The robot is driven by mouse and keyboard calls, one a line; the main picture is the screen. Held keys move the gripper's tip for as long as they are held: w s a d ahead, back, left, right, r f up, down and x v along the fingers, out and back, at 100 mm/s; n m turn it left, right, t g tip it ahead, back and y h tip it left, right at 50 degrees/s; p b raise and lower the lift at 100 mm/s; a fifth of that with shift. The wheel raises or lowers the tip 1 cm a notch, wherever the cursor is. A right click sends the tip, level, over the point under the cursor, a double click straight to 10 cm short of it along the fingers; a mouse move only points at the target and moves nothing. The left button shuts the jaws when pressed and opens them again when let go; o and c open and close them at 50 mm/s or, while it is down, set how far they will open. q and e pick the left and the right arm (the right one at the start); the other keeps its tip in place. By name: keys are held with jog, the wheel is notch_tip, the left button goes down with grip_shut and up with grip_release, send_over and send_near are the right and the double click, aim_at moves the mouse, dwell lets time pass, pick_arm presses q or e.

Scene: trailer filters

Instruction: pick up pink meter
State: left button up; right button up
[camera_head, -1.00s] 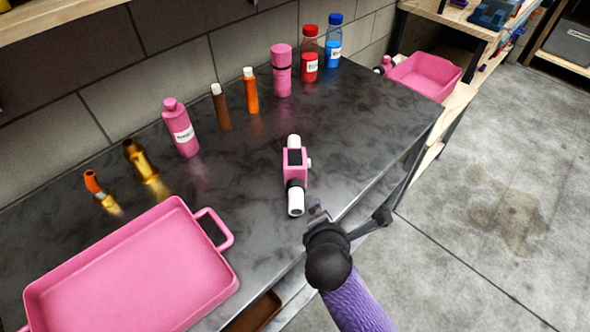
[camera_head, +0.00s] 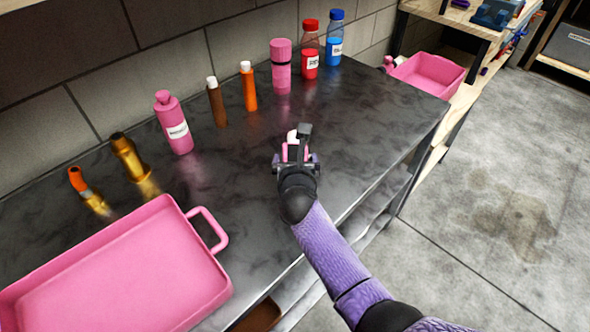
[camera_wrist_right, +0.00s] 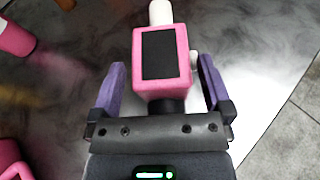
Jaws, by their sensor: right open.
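The pink meter (camera_wrist_right: 180,82), a pink block with a black screen and white pipe ends, lies on the dark worktop. In the head view only bits of the pink meter (camera_head: 288,152) show behind my right gripper (camera_head: 296,163). In the right wrist view my right gripper (camera_wrist_right: 163,85) is open, with one purple finger on each side of the meter. A gap shows between the left finger and the meter; the right finger is close to the meter's small white side knob. The meter's near end is hidden by the gripper's body. My left gripper is not in view.
A pink tray (camera_head: 120,270) with a handle stands at the left front. A pink bottle (camera_head: 173,122), brown tube (camera_head: 217,105), orange tube (camera_head: 249,88), pink canister (camera_head: 281,65), red bottle (camera_head: 309,52) and blue bottle (camera_head: 335,40) line the back. The worktop around the meter is clear.

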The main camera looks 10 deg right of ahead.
grip_shut()
dwell(0.4)
